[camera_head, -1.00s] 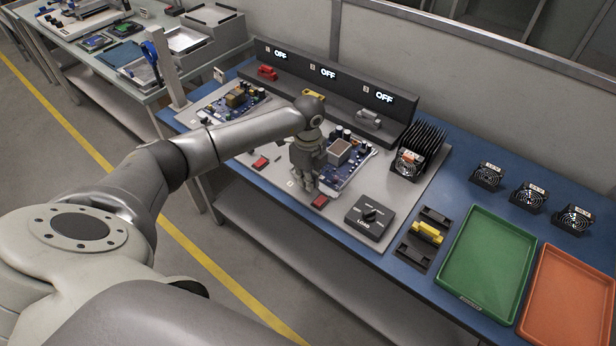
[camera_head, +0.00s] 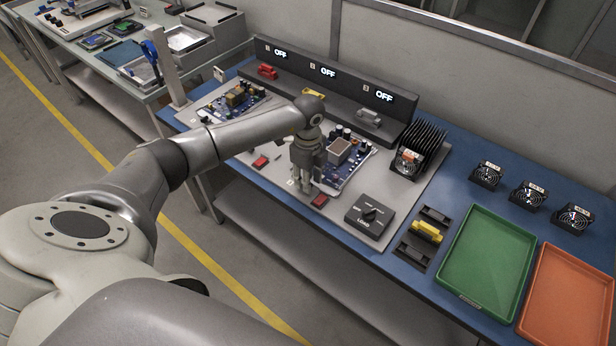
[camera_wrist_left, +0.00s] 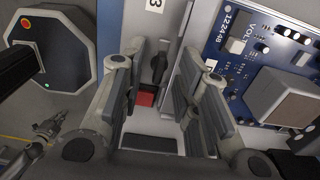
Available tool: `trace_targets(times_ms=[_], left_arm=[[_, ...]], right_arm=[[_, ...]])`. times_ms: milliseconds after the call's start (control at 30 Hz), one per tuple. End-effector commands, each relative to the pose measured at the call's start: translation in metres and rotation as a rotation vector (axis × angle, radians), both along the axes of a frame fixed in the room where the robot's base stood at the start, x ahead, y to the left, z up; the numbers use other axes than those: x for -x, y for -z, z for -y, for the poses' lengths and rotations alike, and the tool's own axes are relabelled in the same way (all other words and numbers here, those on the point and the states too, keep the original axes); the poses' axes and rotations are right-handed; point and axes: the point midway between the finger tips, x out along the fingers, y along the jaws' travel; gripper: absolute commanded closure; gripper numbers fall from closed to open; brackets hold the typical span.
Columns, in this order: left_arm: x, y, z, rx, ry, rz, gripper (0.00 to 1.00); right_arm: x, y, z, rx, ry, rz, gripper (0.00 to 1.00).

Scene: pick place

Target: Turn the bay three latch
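My left gripper (camera_head: 305,188) is above the front edge of the third bay, beside its circuit board (camera_head: 340,165). In the left wrist view my left gripper (camera_wrist_left: 160,80) has its fingers apart, pointing down at the grey plate. A dark latch handle (camera_wrist_left: 158,66) shows between the fingers, below a label with a 3. A red block (camera_wrist_left: 146,100) lies just beside the handle. I cannot tell if the fingers touch the handle. The head view hides the handle behind the gripper. A small jointed part at the left wrist view's lower left looks like my right gripper (camera_wrist_left: 48,130).
A red block (camera_head: 319,201) and a LOAD dial box (camera_head: 369,214) stand right of the gripper. A black heatsink (camera_head: 418,150), a green tray (camera_head: 487,255) and an orange tray (camera_head: 570,290) are further right. The console (camera_head: 345,95) behind shows OFF on its displays.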

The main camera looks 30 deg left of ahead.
Motion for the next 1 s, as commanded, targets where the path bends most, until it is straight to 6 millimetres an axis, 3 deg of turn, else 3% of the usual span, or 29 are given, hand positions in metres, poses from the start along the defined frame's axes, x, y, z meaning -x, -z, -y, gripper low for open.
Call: trace_targets(times_ms=[267,700,1000], left_arm=[[-0.001,-0.011,0.0,0.0,0.001,0.002,0.71],[-0.001,-0.097,0.0,0.0,0.001,0.004,0.71],[0.0,-0.12,0.0,0.0,0.0,-0.001,0.71]], right_arm=[[0.0,0.0,0.001,0.001,-0.001,0.0,1.0],[0.0,0.0,0.0,0.0,0.0,0.0,1.0],[0.0,0.0,-0.001,-0.001,0.0,0.0,1.0]])
